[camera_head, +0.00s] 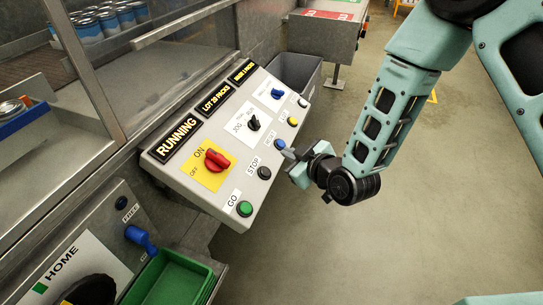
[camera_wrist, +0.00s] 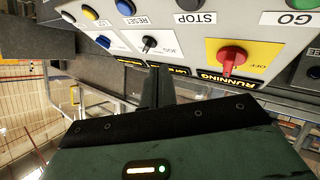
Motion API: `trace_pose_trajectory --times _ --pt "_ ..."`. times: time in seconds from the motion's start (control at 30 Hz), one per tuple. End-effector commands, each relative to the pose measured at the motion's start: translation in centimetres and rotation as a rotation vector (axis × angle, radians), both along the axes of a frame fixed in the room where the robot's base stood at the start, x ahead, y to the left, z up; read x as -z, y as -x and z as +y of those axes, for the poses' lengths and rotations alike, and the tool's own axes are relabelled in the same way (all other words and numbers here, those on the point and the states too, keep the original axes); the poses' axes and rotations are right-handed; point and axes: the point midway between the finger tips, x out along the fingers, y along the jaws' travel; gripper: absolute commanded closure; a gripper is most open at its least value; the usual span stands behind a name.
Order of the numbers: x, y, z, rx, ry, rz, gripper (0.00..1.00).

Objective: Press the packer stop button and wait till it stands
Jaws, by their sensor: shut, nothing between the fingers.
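The packer's control panel (camera_head: 190,185) carries a black STOP button (camera_head: 264,172) between a green GO button (camera_head: 245,208) and a blue RESET button (camera_head: 280,143). In the wrist view the STOP button (camera_wrist: 190,4) is at the top edge, partly cut off, and its label is upside down. The display (camera_head: 178,138) reads RUNNING. My gripper (camera_head: 287,154) is shut and empty, close to the panel's right edge near the RESET and STOP buttons. In the wrist view its dark fingers (camera_wrist: 156,88) point at the panel. Contact with the panel cannot be made out.
A red ON/OFF rotary switch (camera_head: 216,160) on a yellow plate sits left of the STOP button. A HOME panel (camera_head: 65,262) and a green tray (camera_head: 168,280) are at lower left. A grey bin (camera_head: 297,72) stands behind the panel. The floor at right is clear.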

Motion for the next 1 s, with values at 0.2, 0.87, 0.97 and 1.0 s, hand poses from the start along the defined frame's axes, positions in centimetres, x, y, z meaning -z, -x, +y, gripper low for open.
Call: trace_pose_trajectory --times 0.2,0.87,0.97,1.0 --pt "0.1 -0.1 -0.1 0.002 -0.003 -0.015 1.00" --pt "4.2 -0.8 2.0 0.001 -0.004 -0.013 1.00" --pt "5.4 -1.0 2.6 0.002 -0.004 -0.012 1.00" --pt "5.8 -1.1 2.8 0.002 -0.004 -0.012 1.00"
